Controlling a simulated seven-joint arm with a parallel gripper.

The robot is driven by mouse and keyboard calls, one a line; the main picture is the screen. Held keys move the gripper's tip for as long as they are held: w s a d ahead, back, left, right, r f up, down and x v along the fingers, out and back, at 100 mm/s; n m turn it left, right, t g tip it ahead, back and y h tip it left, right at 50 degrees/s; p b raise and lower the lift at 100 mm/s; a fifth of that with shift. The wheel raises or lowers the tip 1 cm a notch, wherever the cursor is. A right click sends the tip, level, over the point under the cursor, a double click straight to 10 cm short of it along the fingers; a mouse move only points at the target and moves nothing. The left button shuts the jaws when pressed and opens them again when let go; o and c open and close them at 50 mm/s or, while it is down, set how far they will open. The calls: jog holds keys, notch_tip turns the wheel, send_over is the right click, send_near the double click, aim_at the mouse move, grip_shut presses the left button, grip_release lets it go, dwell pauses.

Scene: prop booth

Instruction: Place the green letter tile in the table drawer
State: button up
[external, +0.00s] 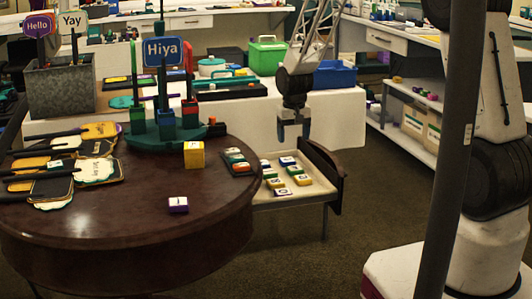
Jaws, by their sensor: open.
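The table drawer (322,188) is pulled out from the right side of the round dark table. Several letter tiles lie in it, including a green letter tile (295,170) near the middle and another green-sided tile (276,183) toward the front left. Blue and yellow tiles lie beside them. A small dark rack (243,172) on the table by the drawer holds tiles with green and red sides. My gripper (293,142) is open and points down above the drawer's back part, apart from the tiles. I see nothing between its fingers.
A yellow block (194,155) and a purple tile (178,205) stand on the table. A green stand (165,135) with upright signs is behind them. Paddle signs (70,165) cover the table's left side. The table's front is clear. A dark pole (447,150) crosses the right foreground.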

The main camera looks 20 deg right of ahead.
jog(key=shift+r, duration=1.15)
jog(key=shift+r, duration=0.1)
jog(key=s+d+r, duration=0.3)
jog(key=s+r, duration=0.3)
jog(key=r, duration=0.3)
jog(key=s+d+r+t, duration=0.1)
jog(key=s+d+r, duration=0.1)
jog(key=s+r, duration=0.55)
jog(key=s+d+r, duration=0.3)
jog(key=s+r, duration=0.1)
jog(key=r, duration=0.7)
jog(key=s+d+r, duration=0.1)
jog(key=s+r, duration=0.2)
jog(key=s, duration=0.7)
jog(key=s+d+r+t, duration=0.1)
jog(key=s+d+r, duration=0.1)
jog(key=s, duration=0.9)
jog(key=s+d+r, duration=0.2)
jog(key=s+r, duration=0.3)
jog(key=s, duration=0.5)
jog(key=shift+s+t, duration=0.3)
jog(key=shift+s, duration=0.05)
